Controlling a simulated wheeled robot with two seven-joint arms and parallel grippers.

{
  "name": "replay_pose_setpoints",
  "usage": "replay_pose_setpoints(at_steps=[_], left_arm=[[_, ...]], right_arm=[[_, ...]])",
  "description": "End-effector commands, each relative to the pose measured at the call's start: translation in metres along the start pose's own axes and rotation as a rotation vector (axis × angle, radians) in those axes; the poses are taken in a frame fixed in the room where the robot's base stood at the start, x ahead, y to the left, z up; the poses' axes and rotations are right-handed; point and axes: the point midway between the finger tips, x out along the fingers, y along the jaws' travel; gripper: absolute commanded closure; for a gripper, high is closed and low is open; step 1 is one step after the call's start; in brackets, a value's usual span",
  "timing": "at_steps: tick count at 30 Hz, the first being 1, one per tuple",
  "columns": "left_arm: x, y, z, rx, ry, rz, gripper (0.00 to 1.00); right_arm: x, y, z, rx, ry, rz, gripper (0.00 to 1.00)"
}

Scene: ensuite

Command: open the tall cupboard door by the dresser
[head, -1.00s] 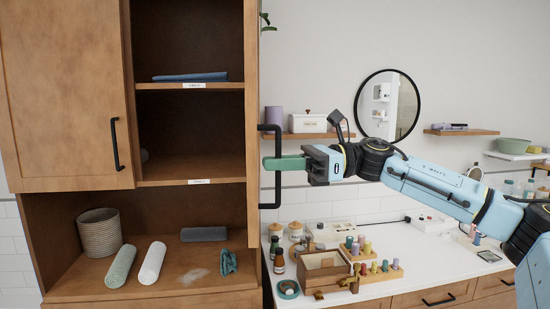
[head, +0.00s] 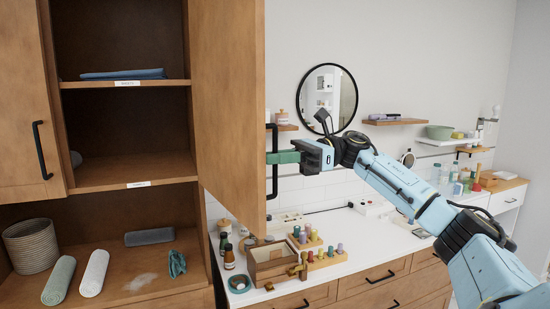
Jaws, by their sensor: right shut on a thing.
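The tall wooden cupboard door (head: 228,100) stands open, swung out at the right of the open shelves, its inner face showing. Its black bar handle (head: 274,190) is on the far side, past the door's free edge. My right gripper (head: 284,157) reaches in from the right with its green fingers shut on the handle, near mid-height. The fingertips are partly hidden behind the door edge. The cupboard's shelves (head: 130,170) are exposed, with a folded blue cloth (head: 124,74) on the upper one. My left gripper is not in view.
A white-topped dresser (head: 370,245) stands right of the door, holding a wooden box (head: 278,263), bottles and coloured pegs. A closed cupboard door (head: 22,110) is at left. A basket (head: 32,246) and rolled towels (head: 94,273) lie in the lower niche. A round mirror (head: 327,98) hangs behind.

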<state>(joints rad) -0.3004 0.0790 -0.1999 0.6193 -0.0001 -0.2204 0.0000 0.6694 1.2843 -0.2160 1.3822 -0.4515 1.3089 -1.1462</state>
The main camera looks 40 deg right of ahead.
Motion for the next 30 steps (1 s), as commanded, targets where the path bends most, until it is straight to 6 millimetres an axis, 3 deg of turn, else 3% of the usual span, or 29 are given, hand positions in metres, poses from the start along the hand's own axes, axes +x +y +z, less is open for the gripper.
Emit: replay_pose_setpoints(at_steps=[7, 8, 11, 20, 25, 30], left_arm=[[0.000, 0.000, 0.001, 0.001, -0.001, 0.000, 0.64], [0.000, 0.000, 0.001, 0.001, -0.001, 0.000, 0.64], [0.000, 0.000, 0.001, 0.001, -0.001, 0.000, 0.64], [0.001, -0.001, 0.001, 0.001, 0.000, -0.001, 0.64], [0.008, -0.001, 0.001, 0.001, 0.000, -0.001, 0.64], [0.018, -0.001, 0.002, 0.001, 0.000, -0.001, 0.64]], right_arm=[[-0.001, -0.001, 0.002, -0.001, -0.005, -0.005, 1.00], [-0.001, -0.001, 0.002, -0.001, -0.005, -0.005, 0.87], [0.000, -0.001, 0.002, -0.001, -0.004, -0.004, 0.75], [-0.002, 0.000, 0.001, -0.001, -0.002, -0.003, 0.75], [-0.020, -0.001, -0.001, -0.002, -0.003, -0.006, 0.75], [-0.059, -0.001, -0.001, -0.002, -0.005, -0.008, 0.75]])
